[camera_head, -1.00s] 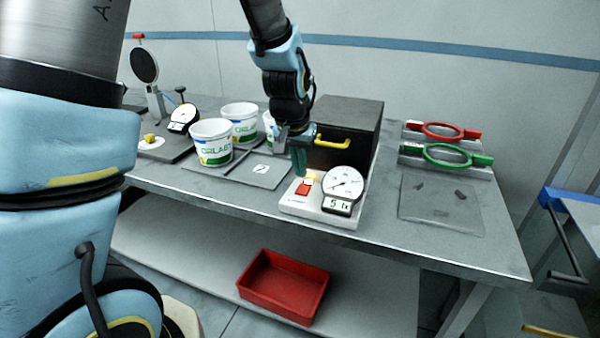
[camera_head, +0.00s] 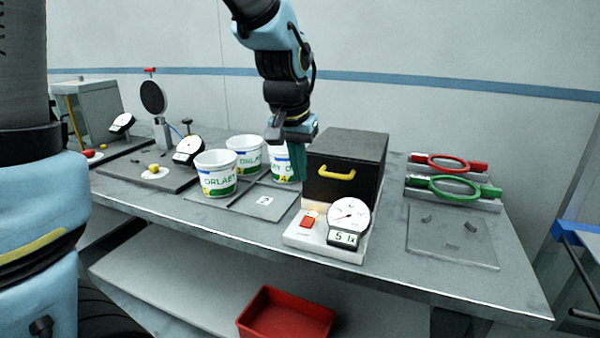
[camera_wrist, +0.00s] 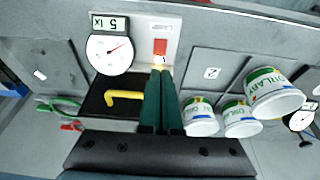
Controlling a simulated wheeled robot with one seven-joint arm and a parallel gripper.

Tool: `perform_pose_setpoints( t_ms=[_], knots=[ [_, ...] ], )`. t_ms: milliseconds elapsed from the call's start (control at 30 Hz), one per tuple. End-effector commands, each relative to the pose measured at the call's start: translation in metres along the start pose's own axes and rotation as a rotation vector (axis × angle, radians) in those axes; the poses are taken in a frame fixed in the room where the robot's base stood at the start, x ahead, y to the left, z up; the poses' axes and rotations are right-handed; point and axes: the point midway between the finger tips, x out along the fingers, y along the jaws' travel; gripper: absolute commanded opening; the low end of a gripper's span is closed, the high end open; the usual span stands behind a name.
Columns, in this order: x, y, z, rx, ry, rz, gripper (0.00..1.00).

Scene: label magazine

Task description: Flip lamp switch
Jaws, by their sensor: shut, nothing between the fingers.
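The red switch (camera_head: 306,223) sits on a white base unit (camera_head: 297,240) at the table's front edge, beside a round dial gauge (camera_head: 347,216) and a small digital display (camera_head: 342,239). A small warm glow (camera_head: 313,212) shows just behind the switch. The switch (camera_wrist: 160,46) also shows in the wrist view, just beyond my fingertips. My gripper (camera_head: 297,179) has its green fingers shut and empty, pointing down above and behind the switch, apart from it. In the wrist view my closed fingertips (camera_wrist: 160,74) are in line with the switch.
A black box with a yellow handle (camera_head: 337,174) stands right behind the base unit. White tubs (camera_head: 216,179) stand to the left. Red and green ring-shaped tools (camera_head: 446,188) lie at the right. A red bin (camera_head: 285,316) is on the lower shelf.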

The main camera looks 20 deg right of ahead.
Motion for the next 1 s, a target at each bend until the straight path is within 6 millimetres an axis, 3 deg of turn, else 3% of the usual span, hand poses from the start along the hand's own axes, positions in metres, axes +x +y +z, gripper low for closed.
perform_pose_setpoints(
  t_ms=[333, 1000],
  knots=[
    [0.014, -0.002, -0.007, -0.005, 0.023, 0.006, 0.0],
    [0.0, -0.001, -0.014, -0.001, 0.047, 0.0, 0.0]
  ],
)
